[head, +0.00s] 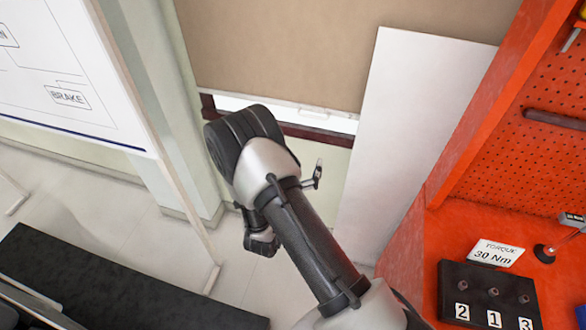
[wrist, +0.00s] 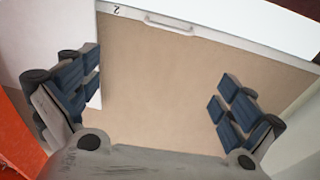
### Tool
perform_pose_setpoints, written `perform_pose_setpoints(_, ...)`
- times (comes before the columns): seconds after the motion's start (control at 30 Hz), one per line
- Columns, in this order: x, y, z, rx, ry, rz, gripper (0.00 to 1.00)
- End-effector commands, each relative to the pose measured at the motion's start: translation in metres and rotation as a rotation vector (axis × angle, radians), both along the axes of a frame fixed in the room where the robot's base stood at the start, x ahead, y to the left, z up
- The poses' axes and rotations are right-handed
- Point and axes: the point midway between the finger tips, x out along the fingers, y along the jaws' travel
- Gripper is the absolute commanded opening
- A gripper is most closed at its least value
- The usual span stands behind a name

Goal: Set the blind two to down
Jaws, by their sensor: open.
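The tan blind (head: 280,45) hangs over the window at the top middle of the head view. Its pale bottom bar (head: 265,102) is a little above the dark red window frame, with a bright strip between. A small handle (head: 314,112) is on the bar. In the wrist view the blind (wrist: 165,60) fills the middle, and its bar shows an upside-down "2" and the handle (wrist: 170,23) at the top. My gripper (wrist: 157,85) is open and empty, its fingers spread in front of the blind, apart from the handle. In the head view my arm mostly hides it.
A white panel (head: 420,110) leans right of the blind. An orange pegboard bench (head: 470,235) with a numbered black block (head: 490,290) stands at right. A whiteboard (head: 75,70) on a stand is at left. A dark bench (head: 100,285) is at lower left.

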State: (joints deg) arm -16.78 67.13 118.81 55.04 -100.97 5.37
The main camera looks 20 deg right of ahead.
Motion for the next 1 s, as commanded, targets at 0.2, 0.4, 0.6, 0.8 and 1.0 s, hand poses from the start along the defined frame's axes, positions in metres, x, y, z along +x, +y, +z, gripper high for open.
perform_pose_setpoints(0.2, -0.013, 0.010, 0.000, -0.001, 0.002, 0.003, 1.00)
perform_pose_setpoints(0.4, -0.024, 0.017, 0.000, -0.001, 0.002, 0.003, 1.00)
perform_pose_setpoints(0.6, -0.032, 0.021, 0.000, -0.001, -0.001, 0.002, 1.00)
perform_pose_setpoints(0.8, -0.032, 0.021, 0.000, -0.001, -0.001, 0.001, 1.00)
perform_pose_setpoints(1.0, -0.032, 0.021, -0.001, 0.000, 0.000, 0.001, 1.00)
